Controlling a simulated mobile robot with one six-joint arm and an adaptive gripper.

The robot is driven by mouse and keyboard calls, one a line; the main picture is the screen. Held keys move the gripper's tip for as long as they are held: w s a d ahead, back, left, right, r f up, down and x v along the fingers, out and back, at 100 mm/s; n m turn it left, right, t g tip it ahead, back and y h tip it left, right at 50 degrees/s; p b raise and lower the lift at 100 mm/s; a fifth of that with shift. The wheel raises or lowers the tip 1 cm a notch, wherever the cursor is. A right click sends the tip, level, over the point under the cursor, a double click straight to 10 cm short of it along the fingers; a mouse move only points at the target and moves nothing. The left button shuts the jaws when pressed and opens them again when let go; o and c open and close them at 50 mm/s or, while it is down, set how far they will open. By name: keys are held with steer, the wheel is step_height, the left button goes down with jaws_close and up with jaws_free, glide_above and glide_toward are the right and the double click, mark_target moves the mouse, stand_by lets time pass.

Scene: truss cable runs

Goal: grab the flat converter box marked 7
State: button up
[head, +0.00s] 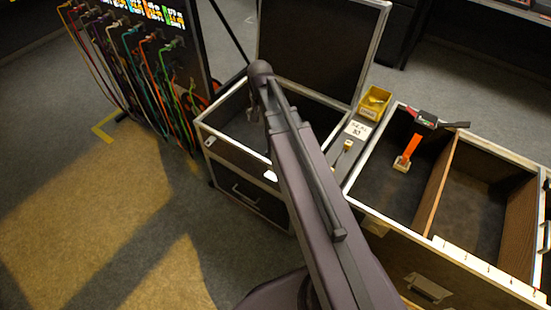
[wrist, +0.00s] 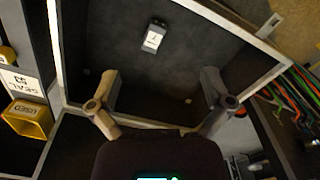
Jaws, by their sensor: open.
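A small dark box with a pale label (wrist: 154,38) lies on the dark floor of an open case (wrist: 205,10), in the upper middle of the wrist view. The label carries a dark mark that looks like a 7, but it is too small to read surely. In the head view my arm covers much of this case (head: 233,153), and I cannot make out the box there. My gripper (wrist: 161,108) is open and empty, its two fingers wide apart. The box shows beyond the fingertips, between them in width and apart from both.
The case's walls surround the box, and its lid (head: 310,45) stands open behind. A yellow bin (head: 374,102) and a white sign (head: 358,130) are to the right. A divided case (head: 445,250) holds an orange item (head: 407,153). Hanging cables (head: 150,80) are at left.

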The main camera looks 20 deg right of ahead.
steer(key=w+d+f+m+b, duration=0.2)
steer(key=w+d+f+b, duration=0.2)
steer(key=f+b, duration=0.3)
steer(key=w+d+f+m+b, duration=0.3)
steer(key=w+d+f+b, duration=0.1)
steer(key=f+b, duration=0.4)
steer(key=shift+w+f+m, duration=0.3)
steer(key=shift+w+f, duration=0.4)
steer(key=shift+f, duration=0.3)
steer(key=shift+b, duration=0.3)
step_height(320, 180, down, 9)
steer(key=b, duration=0.8)
steer(key=shift+r, duration=0.2)
steer(key=shift+f+b, duration=0.1)
steer(key=shift+b, duration=0.25)
steer(key=f+b, duration=0.5)
steer(key=shift+d, duration=0.3)
steer(key=c, duration=1.2)
